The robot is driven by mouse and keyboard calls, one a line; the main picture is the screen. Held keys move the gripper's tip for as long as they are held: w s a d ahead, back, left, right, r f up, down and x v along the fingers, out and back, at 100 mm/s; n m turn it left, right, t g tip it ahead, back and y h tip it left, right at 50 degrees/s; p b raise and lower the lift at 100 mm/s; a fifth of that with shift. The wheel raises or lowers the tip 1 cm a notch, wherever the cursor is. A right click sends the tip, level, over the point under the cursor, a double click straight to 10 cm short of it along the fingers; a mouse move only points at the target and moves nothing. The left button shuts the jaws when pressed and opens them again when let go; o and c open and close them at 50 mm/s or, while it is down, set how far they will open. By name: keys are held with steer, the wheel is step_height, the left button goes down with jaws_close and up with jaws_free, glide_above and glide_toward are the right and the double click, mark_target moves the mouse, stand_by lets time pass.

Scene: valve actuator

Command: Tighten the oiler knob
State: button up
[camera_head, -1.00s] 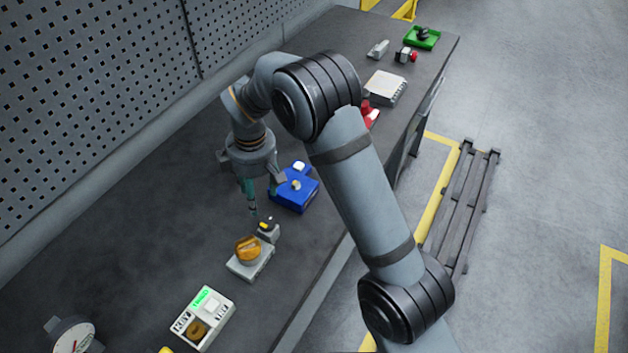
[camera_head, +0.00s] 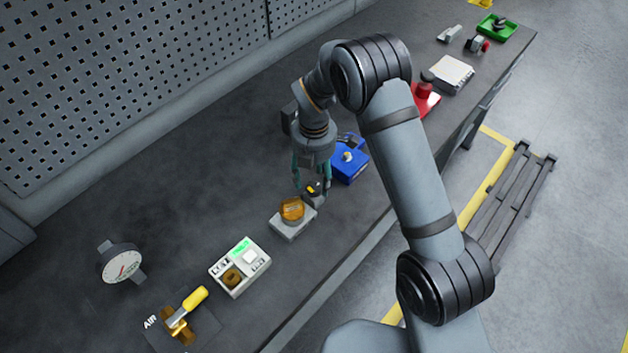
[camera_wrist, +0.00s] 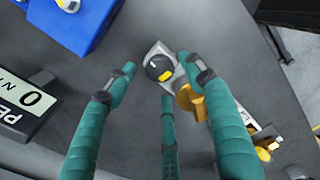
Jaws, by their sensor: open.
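A round black knob with a yellow mark (camera_wrist: 159,67) sits on a small grey base in the wrist view. It also shows in the head view (camera_head: 313,187), partly hidden by my fingers. Beside it an amber, ribbed round part (camera_head: 292,209) stands on a grey block; it shows partly behind my right finger in the wrist view (camera_wrist: 193,103). I cannot tell for certain which of the two is the oiler knob. My gripper (camera_wrist: 157,76), with green fingers, is open and pointed down over the black knob. The fingers are spread around it in view, and I cannot see contact.
A blue box (camera_head: 350,163) stands close behind my gripper. A white panel with a green display (camera_head: 239,266), a yellow-handled air valve (camera_head: 185,312) and a dial gauge (camera_head: 121,263) lie at the near left. A red device (camera_head: 425,100) is farther back. The bench's left-middle is bare.

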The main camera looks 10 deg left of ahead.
mark_target(314, 190)
steer(key=shift+f, duration=1.4)
steer(key=shift+c, duration=0.9)
steer(key=c, duration=1)
